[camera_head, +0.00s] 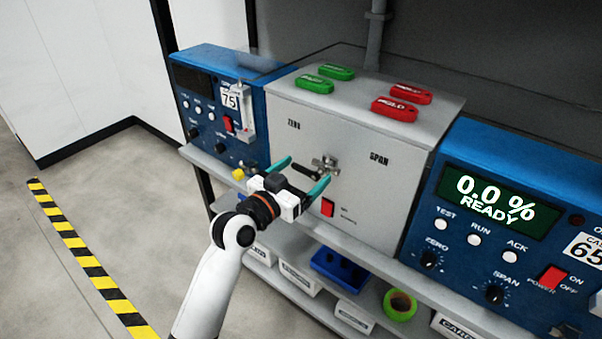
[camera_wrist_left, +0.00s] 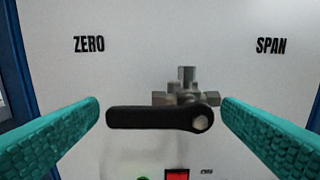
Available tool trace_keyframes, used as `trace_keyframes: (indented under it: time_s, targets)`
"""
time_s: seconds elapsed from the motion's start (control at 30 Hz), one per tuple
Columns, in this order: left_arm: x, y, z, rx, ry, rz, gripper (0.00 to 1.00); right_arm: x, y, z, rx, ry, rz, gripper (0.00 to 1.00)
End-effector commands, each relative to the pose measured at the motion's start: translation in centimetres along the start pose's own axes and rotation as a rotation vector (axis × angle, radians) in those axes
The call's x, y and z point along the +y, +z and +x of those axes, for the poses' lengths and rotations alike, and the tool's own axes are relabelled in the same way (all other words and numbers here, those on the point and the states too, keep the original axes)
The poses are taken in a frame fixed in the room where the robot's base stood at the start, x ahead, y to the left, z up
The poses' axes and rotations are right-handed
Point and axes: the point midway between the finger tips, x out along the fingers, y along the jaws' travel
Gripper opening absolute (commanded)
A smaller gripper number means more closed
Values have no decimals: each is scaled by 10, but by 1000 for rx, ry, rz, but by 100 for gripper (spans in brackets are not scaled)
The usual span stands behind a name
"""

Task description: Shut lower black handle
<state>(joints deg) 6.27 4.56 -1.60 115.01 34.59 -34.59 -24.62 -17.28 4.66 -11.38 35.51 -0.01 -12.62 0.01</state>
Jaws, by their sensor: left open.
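A black lever handle (camera_wrist_left: 150,118) lies horizontal in the left wrist view, its round metal pivot at its right end. It is in front of a grey metal valve fitting (camera_wrist_left: 187,90) on the light grey panel, between the ZERO and SPAN labels. In the head view the valve fitting (camera_head: 326,165) is on the front of the grey box. My left gripper (camera_head: 303,175) is open in front of the box, its teal fingers on either side of the handle with gaps at both ends. I see only one black handle. My right gripper is not in view.
Blue instrument units flank the grey box (camera_head: 385,185); the right one (camera_head: 500,240) reads 0.0 % READY. Green and red tags (camera_head: 397,108) lie on top. A red switch (camera_head: 328,207) is below the valve. The shelf beneath holds a blue bin (camera_head: 338,268) and a green tape roll (camera_head: 400,304).

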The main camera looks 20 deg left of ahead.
Motion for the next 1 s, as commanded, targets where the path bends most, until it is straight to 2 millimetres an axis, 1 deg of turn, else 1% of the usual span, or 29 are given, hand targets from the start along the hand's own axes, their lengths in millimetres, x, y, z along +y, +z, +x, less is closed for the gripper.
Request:
trace_keyframes:
  time_s: [0.17, 0.27, 0.4, 0.43, 0.47, 0.77, 1.0]
  targets:
    - [0, 0, 0, 0, 0, 0, 88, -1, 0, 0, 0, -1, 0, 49]
    - [0, 0, 0, 0, 0, 0, 73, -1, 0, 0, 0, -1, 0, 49]
    - [0, 0, 0, 0, 0, 0, 51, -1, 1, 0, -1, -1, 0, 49]
    - [0, 0, 0, 0, 0, 0, 46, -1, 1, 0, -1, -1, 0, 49]
    - [0, 0, 0, 0, 0, 0, 43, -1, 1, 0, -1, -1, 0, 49]
    - [0, 0, 0, 1, 0, -43, 43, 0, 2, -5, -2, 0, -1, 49]
    - [0, -3, 0, 3, 0, -184, 43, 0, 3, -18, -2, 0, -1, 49]
